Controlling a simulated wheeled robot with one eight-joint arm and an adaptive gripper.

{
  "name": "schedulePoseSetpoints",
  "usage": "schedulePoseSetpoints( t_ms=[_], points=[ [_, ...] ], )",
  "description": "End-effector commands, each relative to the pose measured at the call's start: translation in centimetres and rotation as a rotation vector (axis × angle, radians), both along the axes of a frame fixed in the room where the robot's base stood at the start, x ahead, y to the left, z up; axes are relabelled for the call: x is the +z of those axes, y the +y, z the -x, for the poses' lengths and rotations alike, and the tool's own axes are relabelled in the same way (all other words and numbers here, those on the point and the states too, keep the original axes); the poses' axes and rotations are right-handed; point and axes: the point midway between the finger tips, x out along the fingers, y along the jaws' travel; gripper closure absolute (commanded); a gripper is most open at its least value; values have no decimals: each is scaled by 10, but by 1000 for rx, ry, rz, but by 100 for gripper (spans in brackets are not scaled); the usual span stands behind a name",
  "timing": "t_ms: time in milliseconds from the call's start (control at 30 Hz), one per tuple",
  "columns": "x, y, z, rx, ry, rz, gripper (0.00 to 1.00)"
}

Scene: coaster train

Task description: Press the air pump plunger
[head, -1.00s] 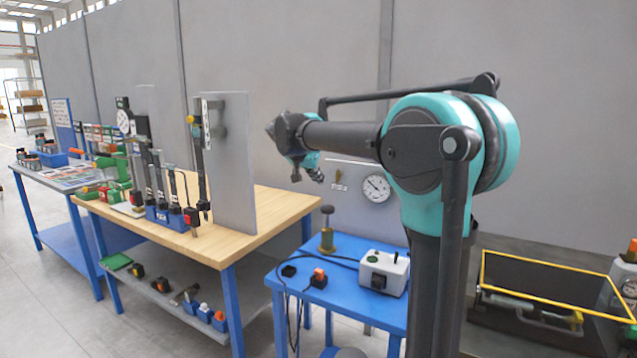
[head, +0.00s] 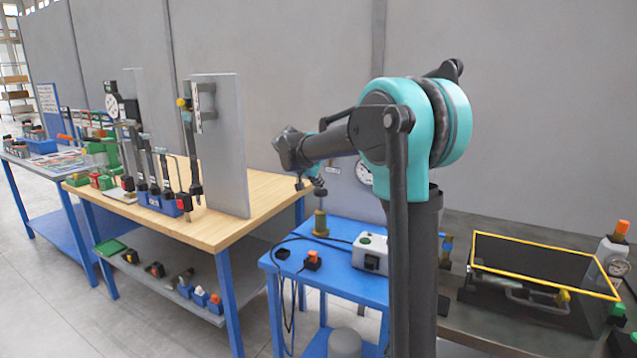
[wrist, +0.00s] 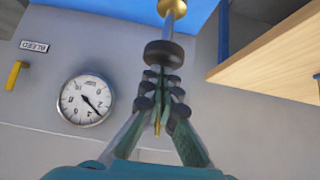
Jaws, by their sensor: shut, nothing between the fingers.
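The air pump (head: 321,222) is a small brass cylinder standing on the blue table. Its plunger has a dark round knob (head: 320,191) on top. In the wrist view, which looks upside down, the knob (wrist: 167,53) sits on a silver rod, with the brass body (wrist: 172,7) at the top edge. My gripper (head: 316,180) is just above the knob, pointing down, with its fingers shut and empty. In the wrist view the fingertips (wrist: 160,75) line up with the knob's top face. I cannot tell whether they touch it.
The blue table (head: 335,272) also holds a grey box (head: 371,254), an orange switch (head: 312,260) and black cables. A round gauge (wrist: 86,101) is on the grey panel behind. A wooden workbench (head: 262,208) with tools stands to the left. A yellow-edged dark case (head: 545,266) is at right.

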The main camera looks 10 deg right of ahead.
Motion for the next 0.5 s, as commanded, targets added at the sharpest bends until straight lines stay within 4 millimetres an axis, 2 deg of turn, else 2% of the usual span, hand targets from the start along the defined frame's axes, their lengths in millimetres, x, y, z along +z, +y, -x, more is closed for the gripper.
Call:
schedulePoseSetpoints(
  t_ms=[167,400,500],
  points=[
    [-5,0,0,0,0,0,100],
    [-43,0,0,-1,0,-1,100],
    [-53,0,0,-1,0,-1,100]
  ],
)
